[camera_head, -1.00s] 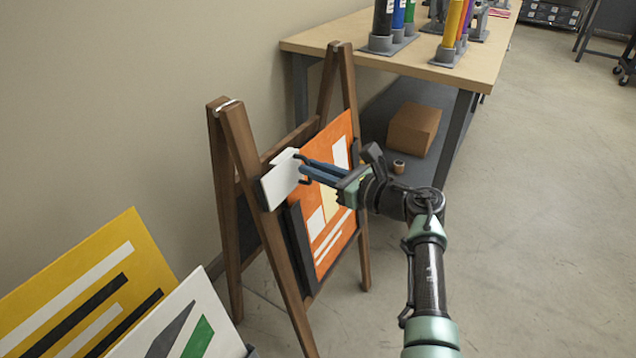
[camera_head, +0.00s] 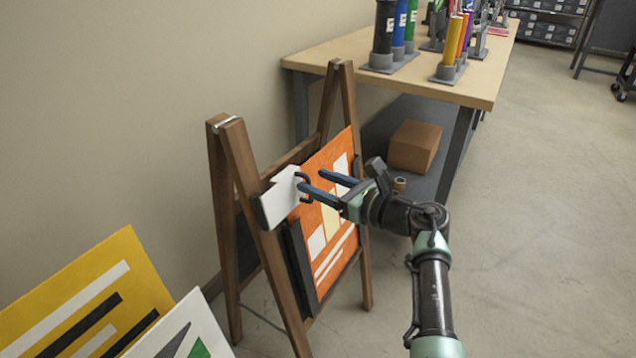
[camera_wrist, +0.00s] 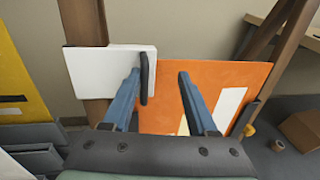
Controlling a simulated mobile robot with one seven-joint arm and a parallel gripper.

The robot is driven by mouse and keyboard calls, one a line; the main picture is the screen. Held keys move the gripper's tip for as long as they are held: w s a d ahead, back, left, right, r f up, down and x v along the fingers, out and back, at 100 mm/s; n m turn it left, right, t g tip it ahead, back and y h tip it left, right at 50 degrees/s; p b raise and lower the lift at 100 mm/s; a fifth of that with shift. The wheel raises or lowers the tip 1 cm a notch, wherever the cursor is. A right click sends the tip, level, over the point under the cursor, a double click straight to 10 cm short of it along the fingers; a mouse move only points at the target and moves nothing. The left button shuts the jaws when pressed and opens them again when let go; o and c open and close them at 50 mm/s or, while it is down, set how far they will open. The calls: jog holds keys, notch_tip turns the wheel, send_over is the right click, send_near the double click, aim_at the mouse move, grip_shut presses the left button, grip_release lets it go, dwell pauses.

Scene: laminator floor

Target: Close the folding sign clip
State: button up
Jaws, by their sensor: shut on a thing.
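The sign clip is a white plate (camera_head: 283,197) at the upper left of the orange sign (camera_head: 332,225), by the easel's front leg. It stands tilted across the leg in the head view. A dark loop handle (camera_head: 303,187) sits on its right edge. My gripper (camera_head: 312,184) is at this handle and shut on it. In the wrist view, the white plate (camera_wrist: 105,70) is at upper left, and the handle (camera_wrist: 145,78) lies against the inner side of my gripper's left finger (camera_wrist: 158,75). The right finger stands apart from it, before the orange sign (camera_wrist: 230,80).
The wooden easel (camera_head: 240,180) stands near the wall. Yellow (camera_head: 60,305) and white (camera_head: 190,325) sign boards lean at lower left. A workbench (camera_head: 440,85) with coloured tubes stands behind, a cardboard box (camera_head: 413,146) beneath it.

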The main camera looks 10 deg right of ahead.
jog(key=shift+d+r, duration=0.15)
jog(key=shift+d, duration=0.2)
jog(key=p+v, duration=0.3)
jog(key=v, duration=0.9)
jog(key=shift+s, duration=0.3)
